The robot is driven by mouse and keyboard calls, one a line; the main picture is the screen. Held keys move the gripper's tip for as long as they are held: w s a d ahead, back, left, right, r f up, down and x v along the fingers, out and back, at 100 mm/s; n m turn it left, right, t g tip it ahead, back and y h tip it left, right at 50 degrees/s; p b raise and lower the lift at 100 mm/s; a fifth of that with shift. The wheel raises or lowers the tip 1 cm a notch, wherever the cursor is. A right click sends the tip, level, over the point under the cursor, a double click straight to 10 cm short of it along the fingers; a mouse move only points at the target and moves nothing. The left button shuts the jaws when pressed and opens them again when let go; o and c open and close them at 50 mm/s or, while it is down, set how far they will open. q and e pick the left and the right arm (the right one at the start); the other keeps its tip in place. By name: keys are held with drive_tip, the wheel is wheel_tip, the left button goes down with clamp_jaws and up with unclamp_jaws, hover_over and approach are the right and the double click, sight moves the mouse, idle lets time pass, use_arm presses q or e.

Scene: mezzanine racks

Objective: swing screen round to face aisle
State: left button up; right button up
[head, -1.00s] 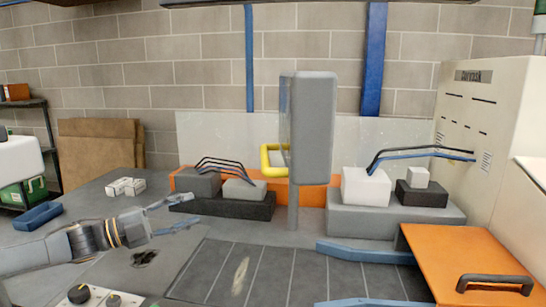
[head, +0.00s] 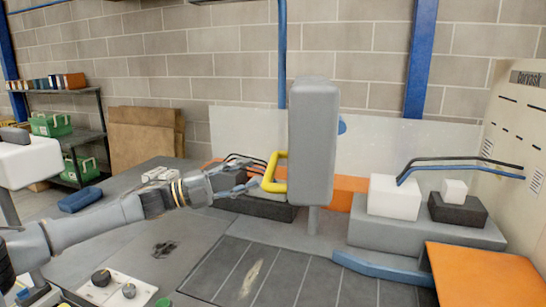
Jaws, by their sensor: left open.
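The screen (head: 313,140) is a grey upright slab on a grey post (head: 313,221), standing at the back of the workbench. I see mainly its plain grey side or back; its display face is not visible. A yellow handle (head: 274,167) sticks out from its left edge. My left gripper (head: 258,183) reaches in from the left, its fingers open at the handle's lower left. I cannot tell whether a finger touches the handle. My right gripper is not in view.
A slotted dark mat (head: 290,275) and an orange panel (head: 480,270) lie in front. A blue bar (head: 385,268) edges the mat.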

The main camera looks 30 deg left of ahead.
sight(270, 164)
use_arm(q)
drive_tip(key=p+x, duration=0.3)
drive_tip(key=x, duration=0.3)
drive_tip(key=shift+w+d+r, duration=0.15)
drive_tip(key=shift+r, duration=0.05)
drive_tip(key=shift+w+d+f+p, duration=0.1)
drive_tip(key=shift+w+d+p, duration=0.15)
drive_tip(key=shift+p, duration=0.1)
clamp_jaws()
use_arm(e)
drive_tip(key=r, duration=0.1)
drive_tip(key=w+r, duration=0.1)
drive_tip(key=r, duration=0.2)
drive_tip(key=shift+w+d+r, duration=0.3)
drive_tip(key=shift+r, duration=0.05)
